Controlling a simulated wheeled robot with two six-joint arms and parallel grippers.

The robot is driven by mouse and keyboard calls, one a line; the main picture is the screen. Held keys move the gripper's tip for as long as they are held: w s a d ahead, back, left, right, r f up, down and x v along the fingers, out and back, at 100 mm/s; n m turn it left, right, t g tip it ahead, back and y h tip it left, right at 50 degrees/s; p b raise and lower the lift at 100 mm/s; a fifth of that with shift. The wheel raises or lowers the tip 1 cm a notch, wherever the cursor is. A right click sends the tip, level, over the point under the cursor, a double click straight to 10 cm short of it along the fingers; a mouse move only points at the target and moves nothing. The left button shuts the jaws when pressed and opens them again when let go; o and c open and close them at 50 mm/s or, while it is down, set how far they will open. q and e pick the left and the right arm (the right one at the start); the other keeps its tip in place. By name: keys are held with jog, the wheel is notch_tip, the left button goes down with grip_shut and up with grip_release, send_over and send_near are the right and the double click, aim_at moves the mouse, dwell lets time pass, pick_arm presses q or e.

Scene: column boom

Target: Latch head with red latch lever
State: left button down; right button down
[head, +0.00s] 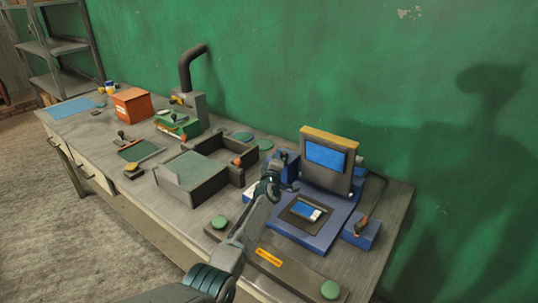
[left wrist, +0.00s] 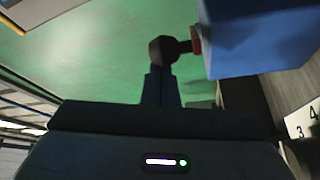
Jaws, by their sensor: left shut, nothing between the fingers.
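The blue machine (head: 327,232) stands at the right end of the bench. Its head (head: 328,178), with a yellow top edge and blue panel, stands raised. My left gripper (head: 272,184) is shut and empty beside the blue block (head: 291,163) left of the head. In the left wrist view, a dark round knob (left wrist: 163,50) on a short stem with a red collar (left wrist: 197,42) juts from a blue block (left wrist: 262,42). My closed fingers (left wrist: 161,85) point at the knob; I cannot tell if they touch. I cannot be sure this is the red latch lever.
A lever with a brownish handle (head: 371,204) stands on a small blue block (head: 362,232) at the machine's right. A grey open box (head: 190,180), a green machine (head: 184,120) and an orange box (head: 132,105) stand to the left. The green wall is close behind.

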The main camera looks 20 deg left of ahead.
pick_arm(q)
jog(key=shift+d, duration=0.8)
jog(key=shift+w+d+b, duration=0.15)
jog(key=shift+w+d, duration=0.05)
jog(key=shift+d, duration=0.4)
jog(key=shift+w+d+b, duration=0.15)
jog(key=shift+d, duration=0.4)
